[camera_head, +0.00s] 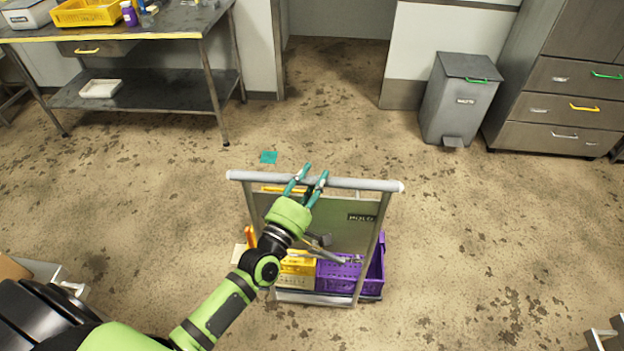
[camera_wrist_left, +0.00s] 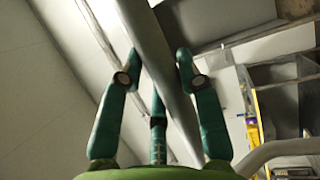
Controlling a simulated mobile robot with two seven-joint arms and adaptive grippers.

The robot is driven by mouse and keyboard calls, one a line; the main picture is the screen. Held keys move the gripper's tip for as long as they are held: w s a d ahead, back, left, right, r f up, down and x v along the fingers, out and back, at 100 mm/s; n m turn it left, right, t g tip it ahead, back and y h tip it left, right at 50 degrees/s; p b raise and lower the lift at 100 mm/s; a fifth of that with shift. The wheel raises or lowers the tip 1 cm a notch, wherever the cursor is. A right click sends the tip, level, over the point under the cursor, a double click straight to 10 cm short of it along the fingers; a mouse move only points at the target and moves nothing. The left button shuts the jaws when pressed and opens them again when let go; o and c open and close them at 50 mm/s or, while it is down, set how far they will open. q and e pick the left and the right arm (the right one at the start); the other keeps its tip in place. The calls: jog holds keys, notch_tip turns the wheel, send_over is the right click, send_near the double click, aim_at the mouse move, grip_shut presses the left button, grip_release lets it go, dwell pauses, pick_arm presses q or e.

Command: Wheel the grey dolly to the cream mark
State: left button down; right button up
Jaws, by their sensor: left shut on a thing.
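My left gripper (camera_head: 316,171) is shut on the handle bar; in the left wrist view the bar (camera_wrist_left: 150,40) runs between the teal fingers. A small cream patch (camera_head: 239,254), possibly the cream mark, lies on the floor just left of the dolly, partly hidden by my left arm and the dolly. My right gripper is not in view.
The dolly carries a purple crate (camera_head: 338,277) and a yellow crate (camera_head: 297,267). A workbench (camera_head: 140,90) stands back left; a grey waste bin (camera_head: 458,103) and drawers (camera_head: 562,108) stand back right. Floor right of the dolly is clear.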

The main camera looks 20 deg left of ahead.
pick_arm(q)
jog(key=shift+s+d, duration=0.1)
jog(key=shift+s, duration=0.25)
jog(key=c, duration=0.8)
grip_release()
jog(key=shift+w, duration=0.1)
jog(key=v, duration=1.2)
jog(key=shift+f, duration=0.15)
